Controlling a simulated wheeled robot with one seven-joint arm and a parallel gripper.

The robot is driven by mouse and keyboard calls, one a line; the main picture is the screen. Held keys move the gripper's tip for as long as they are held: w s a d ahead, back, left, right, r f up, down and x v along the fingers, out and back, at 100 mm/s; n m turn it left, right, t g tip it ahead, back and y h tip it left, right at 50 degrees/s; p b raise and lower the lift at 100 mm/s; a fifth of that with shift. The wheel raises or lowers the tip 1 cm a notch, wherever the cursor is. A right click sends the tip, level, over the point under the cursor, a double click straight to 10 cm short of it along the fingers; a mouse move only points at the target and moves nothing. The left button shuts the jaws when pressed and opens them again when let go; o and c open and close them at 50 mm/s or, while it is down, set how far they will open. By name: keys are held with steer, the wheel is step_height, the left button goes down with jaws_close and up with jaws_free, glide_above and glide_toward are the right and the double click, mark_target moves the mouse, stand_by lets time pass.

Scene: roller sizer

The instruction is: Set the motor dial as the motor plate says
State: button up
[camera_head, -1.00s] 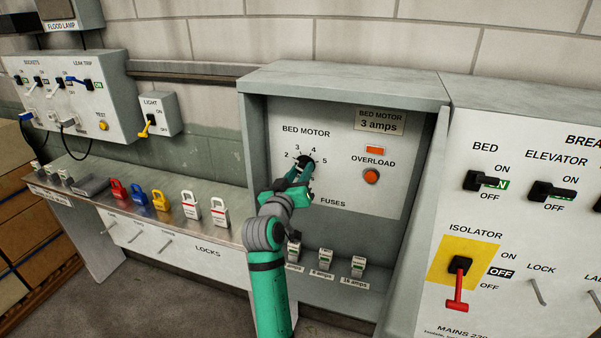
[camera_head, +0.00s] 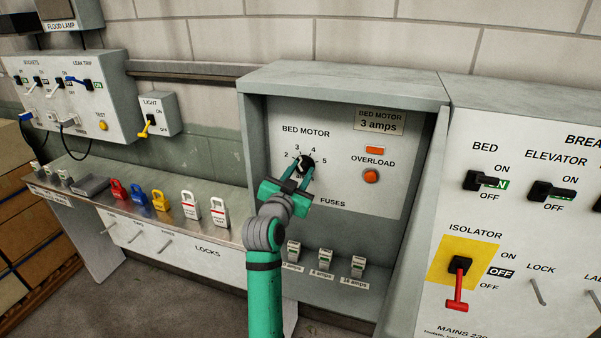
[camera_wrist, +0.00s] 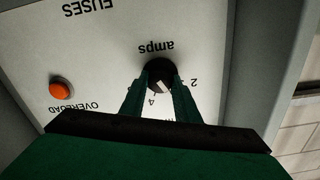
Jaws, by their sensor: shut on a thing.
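The black motor dial (camera_head: 305,160) is on the grey panel under "BED MOTOR", with a scale from 2 to 5 around it. My gripper (camera_head: 304,171) is shut on it, one finger on each side. In the wrist view the dial (camera_wrist: 160,74) is between the green fingers (camera_wrist: 160,88), upside down. Its white pointer shows there, seemingly near 3; the fingers hide part of the scale and I cannot read it exactly. The motor plate (camera_head: 380,121) at the panel's upper right reads "BED MOTOR 3 amps".
The overload button (camera_head: 371,176) is right of the dial. Several fuses (camera_head: 325,258) stand below in the box. The isolator's red handle (camera_head: 457,290) is on the right panel. Coloured padlocks (camera_head: 140,195) stand on the left shelf. The box's side walls flank my gripper.

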steer(key=shift+f+m, duration=0.1)
steer(key=shift+m, duration=0.6)
steer(key=o, duration=1)
steer(key=shift+o, duration=0.2)
steer(key=v, duration=1)
steer(key=shift+s, duration=0.4)
